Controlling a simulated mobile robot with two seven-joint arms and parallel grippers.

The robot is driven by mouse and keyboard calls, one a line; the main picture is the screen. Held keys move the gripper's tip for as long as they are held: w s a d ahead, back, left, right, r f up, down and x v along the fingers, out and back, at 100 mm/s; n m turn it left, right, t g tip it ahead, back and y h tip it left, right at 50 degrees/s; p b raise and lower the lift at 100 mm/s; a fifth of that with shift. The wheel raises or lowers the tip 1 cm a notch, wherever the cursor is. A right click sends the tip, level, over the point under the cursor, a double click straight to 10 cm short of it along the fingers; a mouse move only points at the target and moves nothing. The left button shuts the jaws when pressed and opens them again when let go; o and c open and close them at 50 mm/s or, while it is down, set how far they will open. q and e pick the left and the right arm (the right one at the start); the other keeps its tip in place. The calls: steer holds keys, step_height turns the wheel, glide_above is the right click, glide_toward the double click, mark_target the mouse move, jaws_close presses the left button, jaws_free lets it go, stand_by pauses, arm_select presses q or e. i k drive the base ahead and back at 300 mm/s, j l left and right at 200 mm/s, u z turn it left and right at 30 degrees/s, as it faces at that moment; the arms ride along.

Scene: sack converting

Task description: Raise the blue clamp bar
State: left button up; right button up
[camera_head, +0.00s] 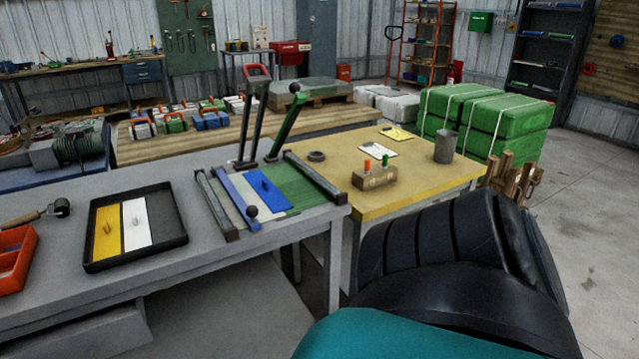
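The blue clamp bar (237,200) lies across the left part of a flat fixture on the grey workbench. A dark ball knob (251,211) stands near its front end. It appears low, close to the fixture's surface, but I cannot tell whether it touches. Beside it on the right lies a blue plate (266,192) with a small peg, then a green ribbed surface (304,192). Dark rails (217,208) edge the fixture on both sides. Neither of my grippers shows in this view.
Behind the fixture rise a green lever (285,129) and a dark red-handled lever (252,125). Left is a black tray (180,238) with yellow and white plates. Right, a yellow table (400,198) holds a block and a grey cup (445,147). A black ribbed shape blocks the lower right.

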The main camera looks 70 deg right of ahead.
mark_target(249, 214)
steer(key=z, duration=1.5)
